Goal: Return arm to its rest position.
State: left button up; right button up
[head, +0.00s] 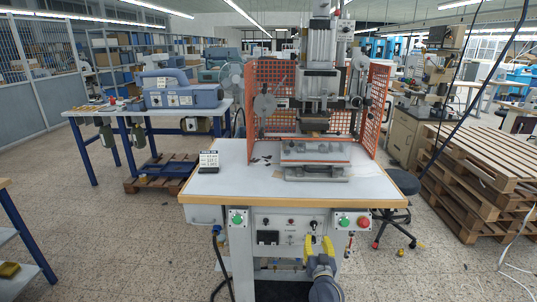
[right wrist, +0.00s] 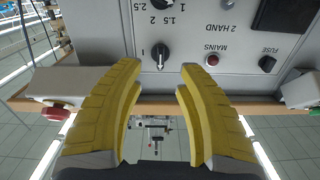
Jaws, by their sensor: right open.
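My right gripper (head: 320,246) is in front of the stamping press's control panel (head: 275,228), low at the front of the machine. Its two yellow fingers are spread and empty. In the right wrist view the gripper (right wrist: 161,70) faces the panel, which appears upside down, with a black rotary knob (right wrist: 160,54) seen just beyond and between the fingertips. No contact with the knob is visible. My left gripper is in neither view.
The stamping press (head: 320,75) stands on a white-topped table (head: 225,182) between orange mesh guards (head: 272,85). A small sign (head: 208,159) stands at the table's left. Wooden pallets (head: 480,180) are stacked right. A blue-framed bench (head: 125,112) is at left. Open floor lies between.

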aim_at(314, 228)
jog(key=shift+w+d+r, duration=0.1)
jog(key=shift+w, duration=1.05)
jog(key=shift+w+d+r, duration=0.1)
jog(key=shift+w, duration=1.05)
jog(key=s+a+f+g+y, duration=0.1)
jog(key=s+a+f+g, duration=0.15)
jog(key=f, duration=0.45)
jog(key=s+a+f+n+g, duration=0.1)
jog(key=s+f, duration=0.2)
jog(key=f, duration=0.4)
jog(key=s+a+f+g+y, duration=0.1)
jog(key=s+f, duration=0.2)
jog(key=f, duration=0.5)
jog(key=s+f+n+g, duration=0.2)
jog(key=s+f+g, duration=0.3)
jog(key=s+f, duration=1.4)
jog(key=s+d+f+n+g, duration=0.15)
jog(key=s+f, duration=0.45)
jog(key=s, duration=0.6)
jog(key=s+d+f+g, duration=0.1)
jog(key=s+f+g, duration=0.1)
jog(key=s+f, duration=0.65)
jog(key=s+d+g, duration=0.1)
jog(key=s+d, duration=0.1)
jog(key=s, duration=1.2)
jog(key=s+d+f+n+g, duration=0.1)
jog(key=s+d+g, duration=0.1)
jog(key=s, duration=1.2)
jog(key=shift+s+g, duration=0.15)
jog(key=shift+g, duration=0.15)
